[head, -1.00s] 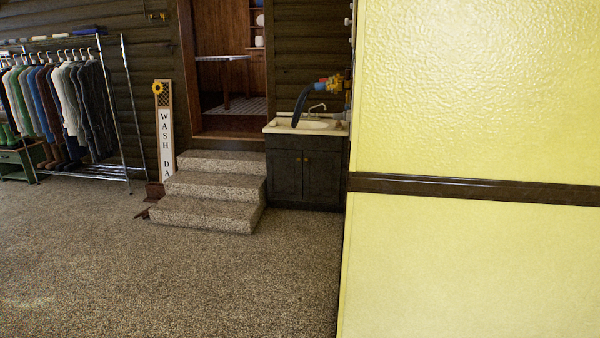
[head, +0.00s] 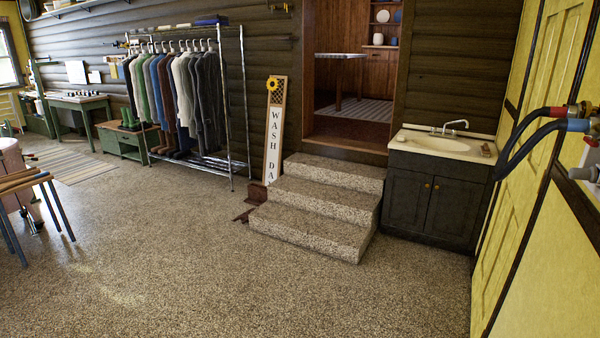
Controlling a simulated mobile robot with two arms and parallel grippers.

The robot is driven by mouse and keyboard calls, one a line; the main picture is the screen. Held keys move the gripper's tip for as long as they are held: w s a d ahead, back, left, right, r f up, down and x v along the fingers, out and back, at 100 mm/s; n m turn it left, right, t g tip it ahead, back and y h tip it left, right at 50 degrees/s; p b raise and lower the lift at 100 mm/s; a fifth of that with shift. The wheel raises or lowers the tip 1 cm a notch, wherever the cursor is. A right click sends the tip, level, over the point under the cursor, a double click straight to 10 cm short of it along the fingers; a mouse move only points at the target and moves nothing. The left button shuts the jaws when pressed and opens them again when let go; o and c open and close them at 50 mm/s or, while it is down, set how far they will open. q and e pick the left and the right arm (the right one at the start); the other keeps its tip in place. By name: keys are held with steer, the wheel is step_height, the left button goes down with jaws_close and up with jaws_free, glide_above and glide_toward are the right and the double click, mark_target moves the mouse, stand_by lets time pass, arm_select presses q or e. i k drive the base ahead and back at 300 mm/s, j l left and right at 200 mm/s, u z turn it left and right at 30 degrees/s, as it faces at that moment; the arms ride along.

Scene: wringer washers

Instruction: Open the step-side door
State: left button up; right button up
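A dark sink cabinet (head: 388,222) stands against the back wall, just right of the stone steps (head: 312,222). Its left door (head: 405,205), the one beside the steps, appears shut, as does its right door (head: 452,212). Two small orange knobs (head: 426,185) sit near the middle seam, one on each door. A white sink (head: 440,144) with a faucet tops the cabinet. Neither of my grippers is in view.
A yellow panelled door (head: 528,140) and pipes with hoses (head: 540,130) line the right wall. A "WASH DAY" sign (head: 273,150) and clothes rack (head: 243,110) stand left of the steps. A wooden-topped stand (head: 22,180) is at far left. The speckled floor (head: 230,280) ahead is mostly clear.

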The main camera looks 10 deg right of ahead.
mark_target(408, 192)
steer(key=i+z, duration=0.25)
steer(key=i, duration=0.25)
steer(key=i+j+z, duration=0.2)
steer(key=i, duration=0.25)
steer(key=i+z, duration=0.25)
steer(key=i, duration=0.25)
